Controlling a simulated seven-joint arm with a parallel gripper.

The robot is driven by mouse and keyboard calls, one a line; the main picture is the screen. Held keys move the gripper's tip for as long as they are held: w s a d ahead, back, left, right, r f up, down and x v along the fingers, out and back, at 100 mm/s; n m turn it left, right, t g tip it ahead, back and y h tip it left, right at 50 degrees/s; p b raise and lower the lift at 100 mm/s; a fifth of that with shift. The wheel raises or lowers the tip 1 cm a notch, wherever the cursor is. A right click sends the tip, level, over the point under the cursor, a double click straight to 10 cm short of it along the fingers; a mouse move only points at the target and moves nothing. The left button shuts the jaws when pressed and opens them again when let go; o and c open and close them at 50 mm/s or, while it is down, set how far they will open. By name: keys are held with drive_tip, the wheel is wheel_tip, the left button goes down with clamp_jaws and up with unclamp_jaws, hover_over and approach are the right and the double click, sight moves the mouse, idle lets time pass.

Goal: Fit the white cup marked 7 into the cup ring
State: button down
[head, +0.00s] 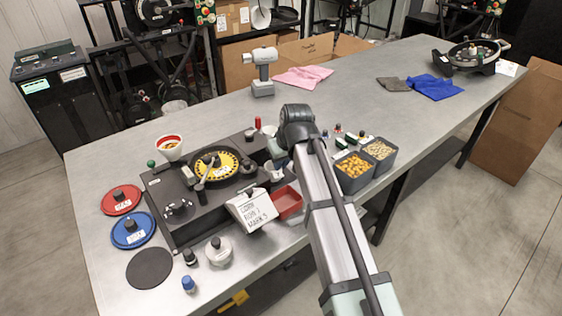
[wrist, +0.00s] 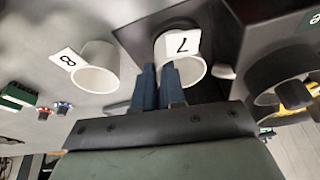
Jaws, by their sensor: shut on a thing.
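The white cup marked 7 (wrist: 191,68) is in the middle of the wrist view, its open mouth partly toward the camera. My gripper (wrist: 158,70) is closed at the cup's near left edge, with its dark fingers on either side of the cup wall. A dark round ring (wrist: 176,24) shows just behind the cup; I cannot tell whether the cup is inside it or in front of it. A second white cup marked 8 (wrist: 97,72) stands apart to the left.
A dark cylinder (wrist: 277,82) is close on the right in the wrist view. The seed meter base (head: 178,209) carries a yellow disc (head: 221,165). A white sign (head: 252,209), a red tray (head: 288,203) and seed bins (head: 354,184) flank the arm.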

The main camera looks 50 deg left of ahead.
drive_tip(key=shift+f, duration=0.2)
drive_tip(key=c, duration=0.9)
unclamp_jaws()
drive_tip(key=shift+r, duration=3)
